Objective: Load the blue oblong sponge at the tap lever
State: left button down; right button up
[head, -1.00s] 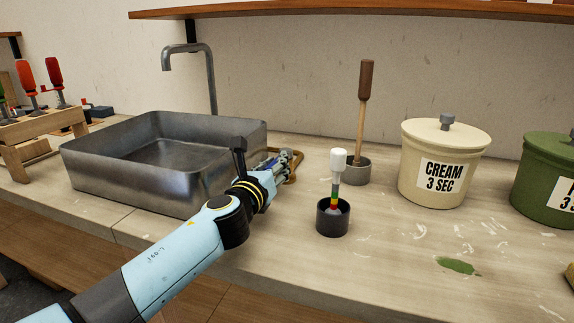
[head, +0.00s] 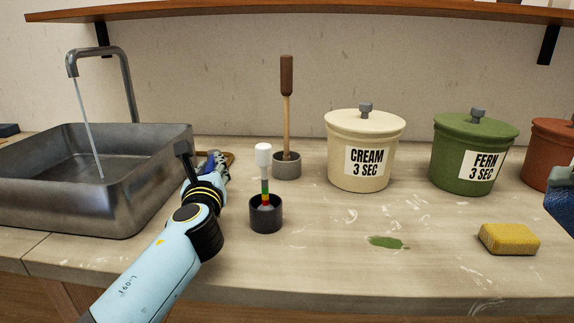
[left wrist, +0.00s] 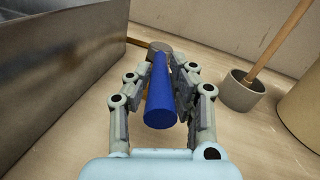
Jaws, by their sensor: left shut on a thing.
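My left gripper (head: 212,163) is beside the sink's right side, shut on a blue rod-like handle. In the left wrist view the blue handle (left wrist: 161,92) lies between the fingers and ends at a grey round piece; it looks like the tap lever, though I cannot be sure. The tap (head: 128,85) stands behind the sink, and a thin stream of water (head: 88,130) runs from its spout. A blue thing (head: 562,215) is cut off at the right edge; I cannot tell whether it is the blue sponge. My right gripper is not clearly in view.
The sink (head: 100,210) is at left. A black cup (head: 266,218) with a striped, white-topped stick and a grey pot (head: 287,167) with a wooden-handled tool stand right of my gripper. Cream (head: 343,135) and fern (head: 450,140) pots stand behind. A yellow sponge (head: 510,240) lies at right.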

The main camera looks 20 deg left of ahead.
pick_arm(q)
jog(key=c, duration=1.2)
grip_release()
jog(key=v, duration=0.7)
jog(key=shift+s+d, duration=0.1)
jog(key=shift+s, duration=0.15)
